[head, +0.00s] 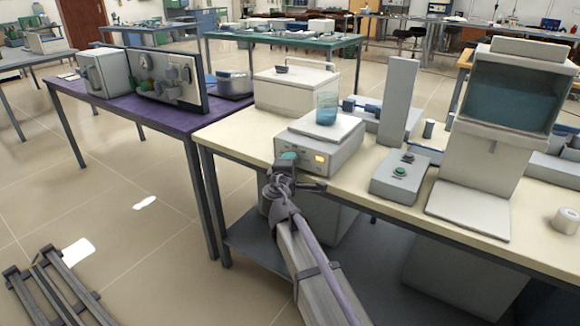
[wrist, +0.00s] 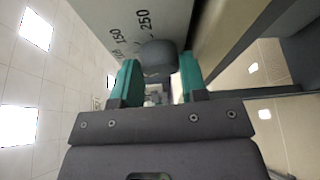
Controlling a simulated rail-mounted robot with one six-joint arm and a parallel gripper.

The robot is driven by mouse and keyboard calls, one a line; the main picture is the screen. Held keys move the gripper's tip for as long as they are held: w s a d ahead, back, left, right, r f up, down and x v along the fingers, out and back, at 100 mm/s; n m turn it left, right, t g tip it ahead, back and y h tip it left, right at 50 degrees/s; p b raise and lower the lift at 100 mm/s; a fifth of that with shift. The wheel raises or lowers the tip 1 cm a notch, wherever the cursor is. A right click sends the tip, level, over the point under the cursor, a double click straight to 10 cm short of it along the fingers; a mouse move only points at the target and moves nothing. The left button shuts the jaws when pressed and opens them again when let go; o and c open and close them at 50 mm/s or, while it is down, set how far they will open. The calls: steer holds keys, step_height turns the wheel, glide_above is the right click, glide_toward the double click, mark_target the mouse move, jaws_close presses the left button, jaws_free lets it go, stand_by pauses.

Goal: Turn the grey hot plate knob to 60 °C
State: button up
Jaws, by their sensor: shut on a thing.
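The hot plate (head: 345,147) is a pale box on the cream bench with a lit orange display on its front. Its grey knob (wrist: 158,54) shows in the wrist view as a rounded grey piece on the pale front panel, with the printed numbers 150 and 250 beside it. My gripper (head: 287,158) is at the left of the hot plate's front and hides the knob in the head view. In the wrist view, my gripper's teal fingers (wrist: 159,75) are on both sides of the knob and shut on it. I cannot read the knob's pointer.
A bluish glass beaker (head: 326,103) stands on the hot plate. A white lidded box (head: 285,92) is behind it. A control box with a green button (head: 399,172) and a large hooded unit (head: 478,180) stand to the right. The floor to the left is mostly open.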

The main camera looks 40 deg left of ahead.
steer(key=o, duration=0.9)
steer(key=shift+r, duration=0.1)
